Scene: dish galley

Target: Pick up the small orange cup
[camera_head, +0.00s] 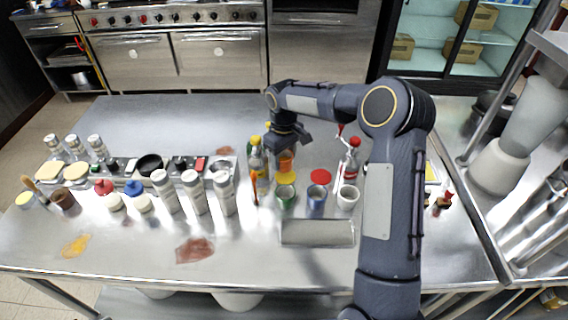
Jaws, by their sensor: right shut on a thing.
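The small orange cup (286,160) is near the middle of the steel table, behind a yellow disc (286,178). My right gripper (286,150) reaches down over it from my raised right arm and is shut on it. The gripper body hides the cup's upper part. I cannot tell whether the cup touches the table. My left gripper is not in view.
A green cup (286,195), a blue cup (316,200) and a white cup (348,198) stand in front. A yellow-capped bottle (257,160) is close on the left, a red-capped bottle (352,160) on the right. A grey tray (318,233) lies nearer.

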